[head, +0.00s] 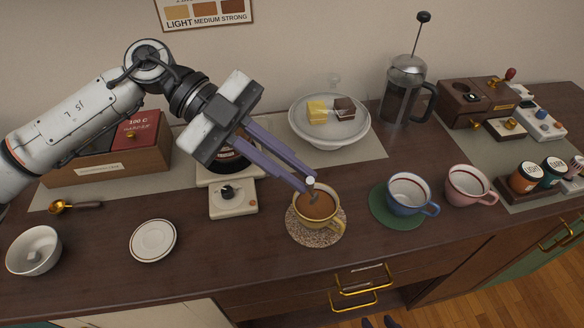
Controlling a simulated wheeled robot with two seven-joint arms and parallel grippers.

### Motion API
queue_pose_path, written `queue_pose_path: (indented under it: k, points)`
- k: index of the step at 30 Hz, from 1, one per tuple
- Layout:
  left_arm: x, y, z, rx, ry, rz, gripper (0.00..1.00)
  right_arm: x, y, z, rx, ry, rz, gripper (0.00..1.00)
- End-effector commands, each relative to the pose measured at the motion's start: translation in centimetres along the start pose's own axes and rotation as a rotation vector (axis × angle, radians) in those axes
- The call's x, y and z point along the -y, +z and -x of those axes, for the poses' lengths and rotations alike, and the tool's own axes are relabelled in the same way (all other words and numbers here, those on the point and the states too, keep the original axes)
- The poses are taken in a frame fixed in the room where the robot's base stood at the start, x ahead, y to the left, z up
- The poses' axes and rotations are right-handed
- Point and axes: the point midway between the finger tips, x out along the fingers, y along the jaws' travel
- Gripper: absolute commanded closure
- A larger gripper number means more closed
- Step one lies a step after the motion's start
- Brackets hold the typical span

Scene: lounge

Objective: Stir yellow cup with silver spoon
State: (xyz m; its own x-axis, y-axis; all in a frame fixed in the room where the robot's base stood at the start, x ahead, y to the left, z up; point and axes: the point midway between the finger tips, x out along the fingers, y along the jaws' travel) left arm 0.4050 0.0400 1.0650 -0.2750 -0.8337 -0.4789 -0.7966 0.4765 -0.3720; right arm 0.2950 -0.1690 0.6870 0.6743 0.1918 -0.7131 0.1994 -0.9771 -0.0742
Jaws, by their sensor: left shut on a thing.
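The yellow cup (328,222) stands on a round speckled coaster (303,238) at the middle of the counter. It is filled with brown liquid. My left gripper (307,186) reaches down from the upper left, its long purple fingers ending just above the cup's far rim. They are shut on the silver spoon (311,182), whose top end shows between the fingertips. The spoon points down into the cup; its lower end is hidden, apparently in the liquid. My right gripper is not in view.
A blue cup (411,207) on a green coaster and a pink cup (468,201) stand to the right. A white saucer (153,241) and a white bowl (34,264) are at left. A scale (233,206), cake stand (331,140) and French press (404,98) stand behind.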

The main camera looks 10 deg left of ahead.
Motion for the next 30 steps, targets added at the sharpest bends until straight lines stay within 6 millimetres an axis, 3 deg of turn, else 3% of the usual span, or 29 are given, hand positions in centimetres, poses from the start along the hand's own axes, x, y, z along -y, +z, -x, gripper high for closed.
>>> queue_pose_path:
  k: [14, 30]
  points:
    - [0.1, -0.1, 0.1, 0.001, -0.001, -0.001, 1.0, 0.0, 0.0, 0.0, 0.0, 0.0, 0.0, 0.67]
    - [1.8, -3.9, 2.3, 0.001, 0.0, -0.001, 1.0, 0.0, 0.0, 0.0, 0.0, 0.0, 0.0, 0.67]
